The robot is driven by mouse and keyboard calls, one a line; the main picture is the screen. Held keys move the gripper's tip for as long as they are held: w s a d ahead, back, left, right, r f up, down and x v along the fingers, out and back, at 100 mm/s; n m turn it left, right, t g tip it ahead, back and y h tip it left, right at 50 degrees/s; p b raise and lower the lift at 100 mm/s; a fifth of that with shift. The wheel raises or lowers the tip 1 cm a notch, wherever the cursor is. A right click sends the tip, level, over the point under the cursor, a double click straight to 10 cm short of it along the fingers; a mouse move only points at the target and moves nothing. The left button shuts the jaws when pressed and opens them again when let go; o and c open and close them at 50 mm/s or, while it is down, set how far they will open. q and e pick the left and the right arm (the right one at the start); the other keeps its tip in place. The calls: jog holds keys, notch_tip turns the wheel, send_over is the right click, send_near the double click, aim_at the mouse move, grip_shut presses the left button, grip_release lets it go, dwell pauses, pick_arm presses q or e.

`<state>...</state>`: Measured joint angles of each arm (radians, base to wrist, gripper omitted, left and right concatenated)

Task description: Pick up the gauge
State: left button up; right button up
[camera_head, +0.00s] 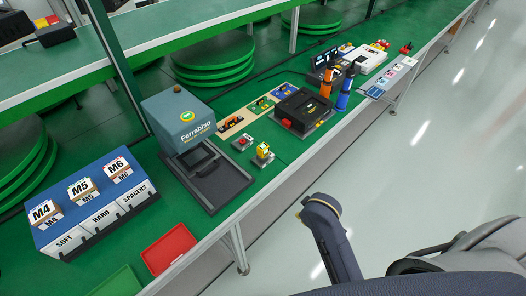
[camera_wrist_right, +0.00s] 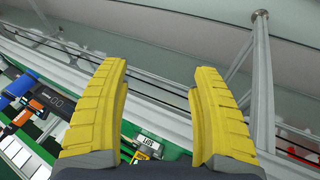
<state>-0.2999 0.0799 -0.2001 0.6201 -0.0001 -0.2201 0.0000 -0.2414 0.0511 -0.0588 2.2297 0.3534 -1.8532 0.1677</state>
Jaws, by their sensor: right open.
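No object is clearly readable as the gauge. A small yellow-topped device (camera_head: 262,154) stands on the green bench top near its front edge, and may be it; I cannot tell. In the right wrist view a yellow piece with a pale, dark-lettered face (camera_wrist_right: 148,146) shows between the fingers, beyond them and apart. My right gripper (camera_wrist_right: 162,82) has two yellow ribbed fingers, spread wide with nothing between them. In the head view my right arm is in front of the bench, over the aisle. My left gripper is out of view.
A grey press-like machine (camera_head: 182,118) stands left of the small device, and a black case (camera_head: 301,108) stands behind it. Orange (camera_head: 326,82) and blue (camera_head: 344,92) upright tools are farther right. A red tray (camera_head: 168,249) and labelled bins (camera_head: 83,226) are at left.

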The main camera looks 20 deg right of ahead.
aim_at(263, 146)
jog(key=w+a+r+y, duration=0.1)
jog(key=w+r, duration=0.1)
jog(key=w, duration=0.2)
jog(key=w+a+r+y, duration=0.1)
jog(key=w+a, duration=0.1)
jog(key=w, duration=0.3)
jog(key=w+a+r+g, duration=0.1)
jog(key=w+a+r, duration=0.1)
jog(key=w, duration=0.2)
jog(key=shift+w+r+y, duration=0.3)
jog(key=shift+w+y, duration=0.1)
jog(key=w+a+r, duration=0.1)
jog(key=w+r, duration=0.1)
jog(key=w+a+r+y, duration=0.1)
jog(key=w+a+r, duration=0.1)
jog(key=w, duration=0.1)
jog(key=w+a+r+y, duration=0.1)
jog(key=w+r, duration=0.2)
jog(key=shift+w+a+r, duration=0.1)
jog(key=shift+w+a, duration=0.05)
jog(key=shift+w, duration=0.05)
jog(key=shift+w+a+g, duration=0.1)
jog(key=shift+w+g, duration=0.05)
jog(key=shift+g, duration=0.15)
jog(key=shift+w+f, duration=0.15)
jog(key=shift+f, duration=0.15)
jog(key=shift+x, duration=3.25)
jog(key=shift+a, duration=0.1)
jog(key=shift+c, duration=0.4)
